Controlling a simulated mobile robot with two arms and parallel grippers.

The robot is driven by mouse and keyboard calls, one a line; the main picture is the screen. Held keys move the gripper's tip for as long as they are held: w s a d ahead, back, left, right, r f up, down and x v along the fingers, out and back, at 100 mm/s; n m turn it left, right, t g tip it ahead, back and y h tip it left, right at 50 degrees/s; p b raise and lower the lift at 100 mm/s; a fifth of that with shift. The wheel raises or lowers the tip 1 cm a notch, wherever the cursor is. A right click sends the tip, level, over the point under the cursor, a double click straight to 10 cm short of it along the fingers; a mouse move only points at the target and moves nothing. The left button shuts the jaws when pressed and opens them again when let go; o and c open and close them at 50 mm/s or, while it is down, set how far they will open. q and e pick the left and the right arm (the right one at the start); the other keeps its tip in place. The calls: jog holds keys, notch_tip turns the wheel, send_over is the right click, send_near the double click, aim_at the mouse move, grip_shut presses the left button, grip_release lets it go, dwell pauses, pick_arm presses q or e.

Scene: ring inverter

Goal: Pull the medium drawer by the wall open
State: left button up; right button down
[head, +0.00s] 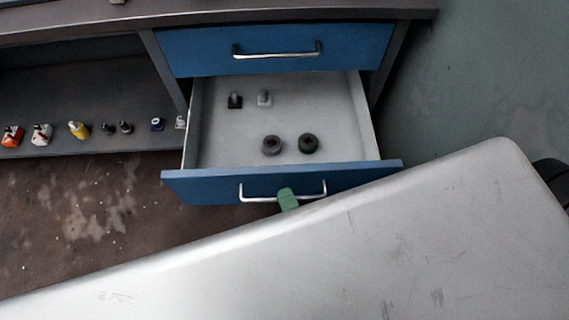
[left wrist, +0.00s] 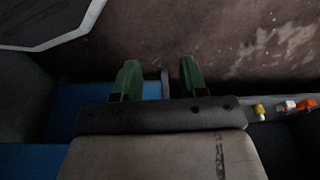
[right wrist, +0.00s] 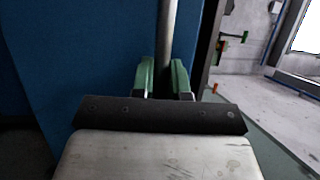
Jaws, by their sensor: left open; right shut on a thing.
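The lower blue-fronted drawer (head: 285,182) stands pulled out below the shut upper drawer, its grey inside open to view. Its metal bar handle (head: 257,199) is on the front face. My right gripper (head: 288,199) shows as a green finger at the middle of this handle; my large pale arm link hides the rest. In the right wrist view, the green fingers of the right gripper (right wrist: 164,70) are shut on the handle bar (right wrist: 166,30), beside the blue drawer front (right wrist: 90,60). My left gripper (left wrist: 157,75) is open and empty in the left wrist view.
The upper drawer (head: 350,45) is shut, with its own handle (head: 277,54). The open drawer holds two dark round parts (head: 272,145) and two small blocks (head: 235,100). Several small coloured items stand on the shelf (head: 70,90) at left. Bare floor (head: 80,200) lies in front.

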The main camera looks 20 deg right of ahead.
pick_arm(q)
jog(key=s+f, duration=0.2)
jog(key=shift+a+f+p, duration=0.1)
jog(key=shift+f+p, duration=0.25)
jog(key=shift+f, duration=0.05)
pick_arm(e)
jog(key=s+a, duration=0.2)
jog(key=s, duration=0.6)
jog(key=shift+s+a, duration=0.25)
jog(key=shift+s, duration=0.05)
jog(key=c, duration=1.1)
grip_release()
jog(key=shift+c, duration=0.2)
jog(key=shift+f, duration=0.1)
